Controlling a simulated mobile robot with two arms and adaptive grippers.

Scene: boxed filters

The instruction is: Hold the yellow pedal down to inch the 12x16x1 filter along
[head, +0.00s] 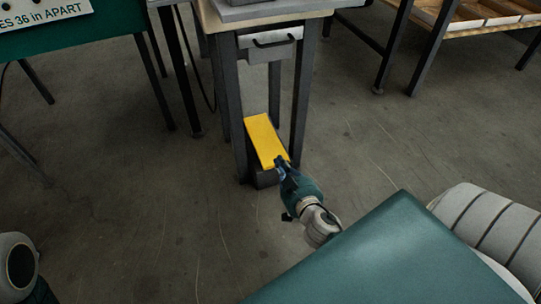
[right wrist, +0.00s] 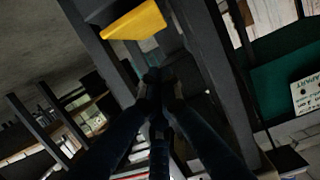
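The yellow pedal (head: 265,138) is a slanted plate low between the legs of a small stand, near the floor. My right gripper (head: 280,160) reaches down to the pedal's near end, and its fingertips overlap that edge in the head view. The pedal also shows in the right wrist view (right wrist: 136,22), just beyond the fingertips. The fingers (right wrist: 153,78) look closed together with nothing between them. I cannot tell whether they touch the pedal. My left gripper is out of view. The 12x16x1 filter is not in view.
The stand's dark legs (head: 303,88) flank the pedal closely. A grey drawer (head: 270,44) with a dark handle hangs above it. A green table with a sign (head: 40,12) is at the left, and a wooden rack (head: 470,18) at the upper right. The floor around is clear.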

